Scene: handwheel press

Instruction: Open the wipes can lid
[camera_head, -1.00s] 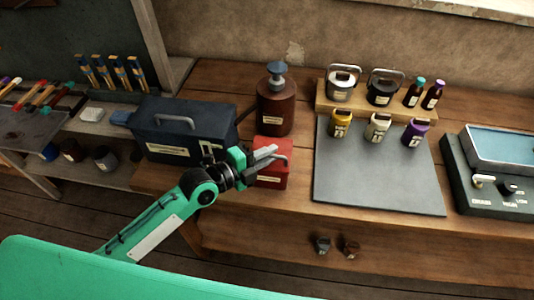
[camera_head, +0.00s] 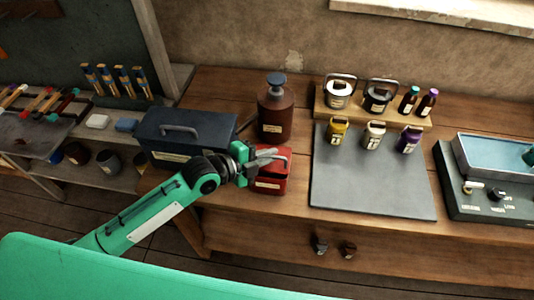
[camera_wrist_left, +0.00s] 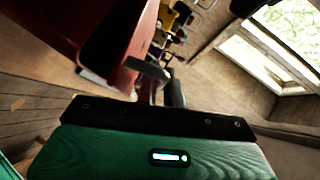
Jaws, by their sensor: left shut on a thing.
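The wipes can appears to be the red box with a label (camera_head: 271,184) near the front of the wooden bench. My left gripper (camera_head: 264,158) is at the top of the red can, shut on what looks like its lid handle. The fingers hide part of the lid, and I cannot tell clearly how far it is raised. In the left wrist view the red can (camera_wrist_left: 95,30) fills the upper left, with a grey bar at its edge by the fingers. My right gripper is not clearly visible.
A dark blue toolbox (camera_head: 182,136) stands left of the can and a brown pump bottle (camera_head: 274,112) behind it. A grey mat (camera_head: 365,185) lies to the right, with several small jars at its back. A device with a blue tray (camera_head: 495,158) is at far right.

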